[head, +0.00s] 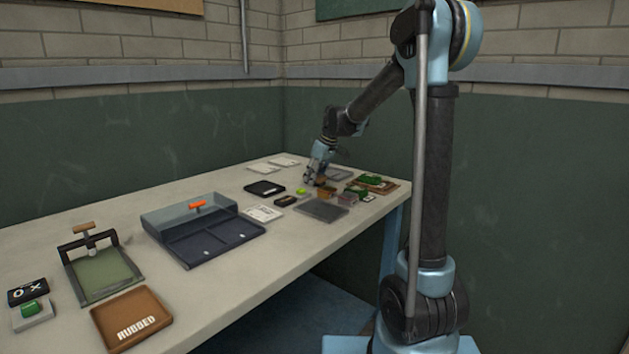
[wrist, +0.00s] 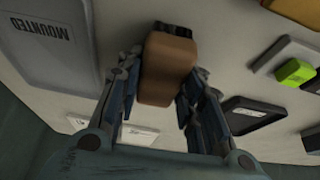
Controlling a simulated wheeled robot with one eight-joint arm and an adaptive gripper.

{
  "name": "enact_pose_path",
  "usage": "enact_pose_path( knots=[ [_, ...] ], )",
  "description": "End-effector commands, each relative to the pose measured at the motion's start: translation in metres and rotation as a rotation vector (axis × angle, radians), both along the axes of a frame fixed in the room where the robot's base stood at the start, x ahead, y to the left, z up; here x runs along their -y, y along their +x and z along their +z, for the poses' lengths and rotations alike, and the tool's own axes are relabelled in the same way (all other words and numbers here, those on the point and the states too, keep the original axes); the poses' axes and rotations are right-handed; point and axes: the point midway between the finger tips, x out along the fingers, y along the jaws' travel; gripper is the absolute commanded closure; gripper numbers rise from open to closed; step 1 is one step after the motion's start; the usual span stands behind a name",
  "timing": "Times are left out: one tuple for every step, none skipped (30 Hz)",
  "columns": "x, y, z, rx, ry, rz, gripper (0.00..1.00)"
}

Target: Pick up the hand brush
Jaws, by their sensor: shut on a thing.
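The hand brush shows in the wrist view as a brown wooden block (wrist: 168,66) with rounded edges. My gripper (wrist: 160,88) has one finger on each side of it and is shut on it. I cannot tell whether the brush touches the table.
A grey tray marked MOUNTED (wrist: 45,45) lies beside the brush. A lime-green block (wrist: 295,72) and a black tray (wrist: 250,116) are on the other side. In the head view, small trays and green pieces (head: 370,180) crowd nearby. A dark case (head: 205,240) stands mid-table.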

Motion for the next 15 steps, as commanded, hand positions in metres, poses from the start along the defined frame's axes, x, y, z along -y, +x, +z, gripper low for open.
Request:
enact_pose_path(
  knots=[
    [0.001,-0.001,0.002,-0.001,-0.002,0.001,0.91],
    [0.001,-0.001,0.004,-0.001,-0.002,0.000,0.91],
    [0.001,0.000,0.009,0.000,-0.002,0.000,0.91],
    [0.001,-0.001,0.013,0.000,-0.002,0.000,0.91],
    [0.001,0.000,0.017,0.000,-0.002,0.000,0.91],
    [0.001,0.000,0.024,0.000,-0.002,0.000,0.91],
    [0.001,-0.001,0.029,0.000,-0.002,0.000,0.91],
    [0.001,0.000,0.035,0.000,-0.001,0.000,0.91],
    [0.001,-0.001,0.043,0.000,-0.001,0.000,0.91],
    [0.001,-0.001,0.048,0.000,-0.001,0.000,0.91],
    [0.001,-0.001,0.054,0.000,-0.001,0.000,0.91],
    [0.001,0.000,0.061,0.000,-0.001,0.000,0.91],
    [0.000,0.000,0.066,0.000,-0.001,0.000,0.91],
    [0.000,0.000,0.071,0.000,-0.001,0.000,0.91],
    [0.001,0.000,0.077,0.000,-0.001,0.000,0.91]
  ],
)
